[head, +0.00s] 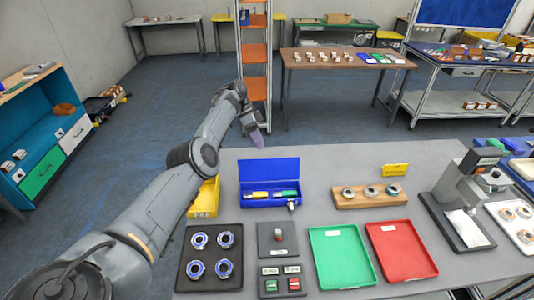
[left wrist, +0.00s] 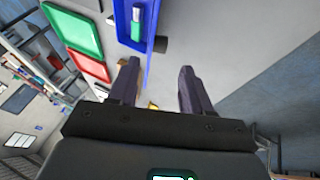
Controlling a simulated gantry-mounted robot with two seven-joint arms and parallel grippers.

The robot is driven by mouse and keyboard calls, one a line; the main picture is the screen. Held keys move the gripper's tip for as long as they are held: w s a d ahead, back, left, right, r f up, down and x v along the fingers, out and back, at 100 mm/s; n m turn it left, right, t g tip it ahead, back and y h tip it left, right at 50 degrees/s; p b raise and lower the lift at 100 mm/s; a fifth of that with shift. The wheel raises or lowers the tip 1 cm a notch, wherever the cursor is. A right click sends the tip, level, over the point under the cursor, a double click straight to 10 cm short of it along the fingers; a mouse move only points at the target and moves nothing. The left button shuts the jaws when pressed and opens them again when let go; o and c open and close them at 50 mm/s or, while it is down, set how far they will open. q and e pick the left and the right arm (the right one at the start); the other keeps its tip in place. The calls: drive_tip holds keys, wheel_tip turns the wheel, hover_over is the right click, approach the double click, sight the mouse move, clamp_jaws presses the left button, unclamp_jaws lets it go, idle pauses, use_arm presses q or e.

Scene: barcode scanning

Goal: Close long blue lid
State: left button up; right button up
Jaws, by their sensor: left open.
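The long blue box (head: 249,203) stands on the grey table with a yellow and a green item inside. Its long blue lid (head: 268,169) is open and stands up along the back edge. The blue box also shows at the top of the left wrist view (left wrist: 125,48), cut off by the frame edge. My left gripper (head: 259,136) is open and empty, behind and above the lid at its upper left, apart from it. Its two dark fingers (left wrist: 158,82) are spread in the left wrist view. My right gripper is not in view.
A yellow bin (head: 204,200) stands left of the box, beside my left arm. A wooden block with rings (head: 347,201) stands at the right. A black ring tray (head: 211,272), green tray (head: 341,257) and red tray (head: 401,250) lie in front. The table behind the lid is clear.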

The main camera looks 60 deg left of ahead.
sight(269, 169)
use_arm(q)
drive_tip(key=x, duration=0.7)
drive_tip(key=shift+d+f, duration=0.1)
drive_tip(key=shift+d, duration=0.1)
drive_tip(key=shift+c, duration=0.2)
clamp_jaws()
